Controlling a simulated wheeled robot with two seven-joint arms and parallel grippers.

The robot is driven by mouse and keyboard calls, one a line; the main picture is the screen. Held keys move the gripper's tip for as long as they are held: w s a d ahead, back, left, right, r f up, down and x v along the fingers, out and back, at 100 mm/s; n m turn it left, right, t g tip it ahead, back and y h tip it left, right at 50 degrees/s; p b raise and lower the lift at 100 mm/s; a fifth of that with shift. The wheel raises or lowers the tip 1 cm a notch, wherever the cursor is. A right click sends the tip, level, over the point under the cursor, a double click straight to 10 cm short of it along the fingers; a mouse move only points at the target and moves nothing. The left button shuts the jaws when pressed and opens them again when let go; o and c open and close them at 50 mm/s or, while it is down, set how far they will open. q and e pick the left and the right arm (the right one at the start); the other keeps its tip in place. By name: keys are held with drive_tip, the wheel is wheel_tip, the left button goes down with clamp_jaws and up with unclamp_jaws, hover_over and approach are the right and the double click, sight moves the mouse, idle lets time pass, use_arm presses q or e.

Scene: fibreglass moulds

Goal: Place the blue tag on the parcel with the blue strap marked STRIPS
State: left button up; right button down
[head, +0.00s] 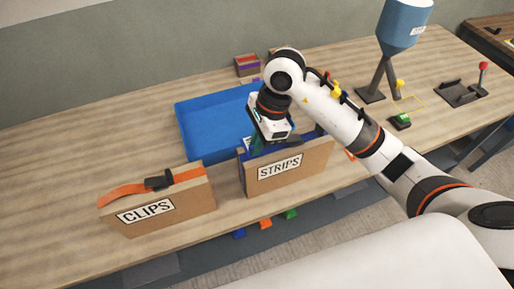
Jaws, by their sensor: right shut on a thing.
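The parcel marked STRIPS (297,170) is a brown upright box near the table's front edge. Its blue strap (243,157) runs along the top, with a black buckle towards the right. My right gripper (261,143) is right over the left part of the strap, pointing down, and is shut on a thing. A dark green patch shows at its jaws, but the gripper's body hides most of what it holds. I cannot make out a blue tag there, nor whether the held thing touches the strap. My left gripper is not in view.
A parcel marked CLIPS (180,205) with an orange strap stands at the left. A blue tray (197,130) lies behind. A blue hopper (402,28) on a stand and a green button (401,121) are at the right. Small blue, orange and green pieces show below the front edge.

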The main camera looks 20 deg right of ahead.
drive_tip(key=x, duration=0.2)
drive_tip(key=shift+d+f+p, duration=0.2)
drive_tip(key=shift+f+p, duration=0.15)
drive_tip(key=shift+p, duration=0.05)
drive_tip(key=shift+f, duration=0.35)
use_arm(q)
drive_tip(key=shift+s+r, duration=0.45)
use_arm(e)
drive_tip(key=shift+f, duration=0.1)
drive_tip(key=shift+f, duration=0.1)
drive_tip(key=c, duration=1.5)
unclamp_jaws()
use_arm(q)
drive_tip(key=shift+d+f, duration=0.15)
